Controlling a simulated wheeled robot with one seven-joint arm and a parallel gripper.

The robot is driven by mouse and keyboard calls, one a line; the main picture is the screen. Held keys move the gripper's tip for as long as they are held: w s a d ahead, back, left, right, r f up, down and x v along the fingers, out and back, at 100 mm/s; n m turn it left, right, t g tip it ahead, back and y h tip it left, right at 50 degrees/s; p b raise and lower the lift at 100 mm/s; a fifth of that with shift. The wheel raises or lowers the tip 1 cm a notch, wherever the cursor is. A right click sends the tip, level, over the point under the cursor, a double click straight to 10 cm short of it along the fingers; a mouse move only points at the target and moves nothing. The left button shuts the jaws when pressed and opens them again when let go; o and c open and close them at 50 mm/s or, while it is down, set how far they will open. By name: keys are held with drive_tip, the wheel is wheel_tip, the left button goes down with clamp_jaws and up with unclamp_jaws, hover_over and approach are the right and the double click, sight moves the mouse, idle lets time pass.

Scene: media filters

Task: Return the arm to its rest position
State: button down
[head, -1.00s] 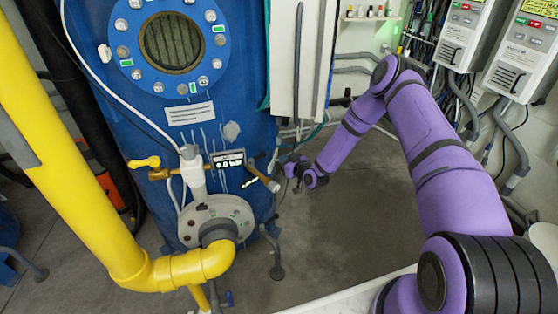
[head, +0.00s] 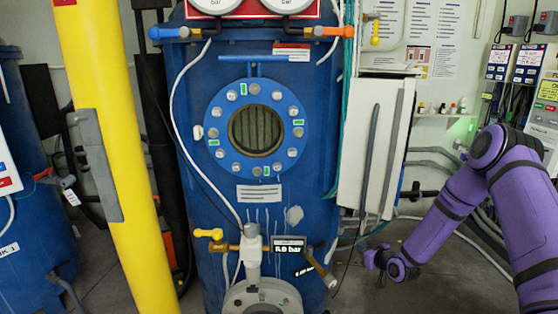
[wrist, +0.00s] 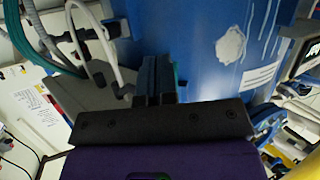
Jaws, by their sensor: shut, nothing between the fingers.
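My purple arm (head: 450,215) comes in from the right edge in the head view, bends at an upper elbow and slopes down to the left. My gripper (head: 372,262) is small there, just right of the blue tank's lower side, apart from the valve handle. In the wrist view my gripper's dark fingers (wrist: 155,78) are together with nothing between them. They point toward the blue tank wall (wrist: 195,40). Whether the fingertips touch anything is hard to tell in the wrist view.
A yellow pipe (head: 115,150) stands left. A white cabinet (head: 372,150) is above my gripper, and control boxes (head: 528,65) hang right. Grey floor (head: 440,285) shows below.

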drive_tip(key=s+d+r+g+h, duration=0.15)
drive_tip(key=s+r, duration=0.25)
drive_tip(key=r, duration=0.7)
drive_tip(key=s+a+r+m+g+h, duration=0.15)
drive_tip(key=s+r, duration=0.25)
drive_tip(key=r, duration=0.7)
drive_tip(key=s+d+r+g+h, duration=0.2)
drive_tip(key=s+r+h, duration=0.15)
drive_tip(key=r, duration=0.85)
drive_tip(key=s+a+r+m+g, duration=0.1)
drive_tip(key=s+r, duration=0.2)
drive_tip(key=s, duration=0.8)
drive_tip(key=s+a+r+m+g, duration=0.1)
drive_tip(key=s+r, duration=0.3)
drive_tip(key=s, duration=0.7)
drive_tip(key=s+a+r+m+g, duration=0.1)
drive_tip(key=s+r+m, duration=0.1)
drive_tip(key=s, duration=0.9)
drive_tip(key=shift+s+r+y, duration=0.4)
drive_tip(key=shift+r+y, duration=0.05)
drive_tip(key=shift+r, duration=0.45)
